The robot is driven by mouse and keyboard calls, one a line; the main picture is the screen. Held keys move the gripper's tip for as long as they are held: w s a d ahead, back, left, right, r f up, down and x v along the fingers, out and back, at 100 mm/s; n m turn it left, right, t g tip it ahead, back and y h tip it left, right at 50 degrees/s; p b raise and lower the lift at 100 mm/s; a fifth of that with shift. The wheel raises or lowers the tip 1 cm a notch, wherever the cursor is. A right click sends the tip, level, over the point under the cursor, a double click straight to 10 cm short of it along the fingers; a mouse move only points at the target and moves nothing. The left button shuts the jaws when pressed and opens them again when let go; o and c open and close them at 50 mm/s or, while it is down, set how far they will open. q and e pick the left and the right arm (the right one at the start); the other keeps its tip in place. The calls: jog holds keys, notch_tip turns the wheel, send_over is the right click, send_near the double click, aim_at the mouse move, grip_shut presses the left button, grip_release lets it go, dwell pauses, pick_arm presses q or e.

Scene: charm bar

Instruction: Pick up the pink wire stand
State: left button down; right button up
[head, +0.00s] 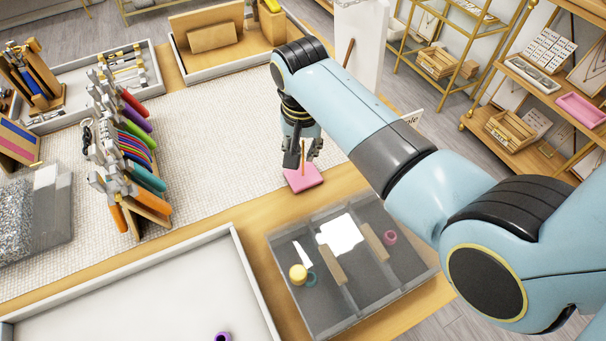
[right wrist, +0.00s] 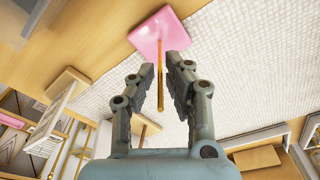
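The pink wire stand (head: 304,179) has a flat square pink base and a thin upright gold rod. In the head view it sits at the right edge of the woven mat (head: 222,112), by the wooden table edge. My right gripper (head: 303,158) is just above the base, pointing down. In the right wrist view the pink base (right wrist: 160,30) lies beyond the fingertips, and the rod runs between the two fingers of the right gripper (right wrist: 156,68). The fingers are apart, with visible gaps to the rod. My left gripper is not in view.
A grey divided tray (head: 349,317) with small rolls and pieces stands in front of the stand. A white tray (head: 253,272) is left of it. Racks of coloured-handled tools (head: 130,150) stand on the left of the mat. A white upright panel (head: 360,40) stands behind. The mat's middle is clear.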

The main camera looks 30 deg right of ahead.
grip_shut()
jog(key=shift+r, duration=0.1)
jog(key=shift+r, duration=2)
jog(key=s+d+r, duration=0.6)
jog(key=s, duration=0.3)
jog(key=shift+s+d+r+b, duration=0.25)
jog(key=shift+d+r+b, duration=0.15)
jog(key=o, duration=1.5)
grip_release()
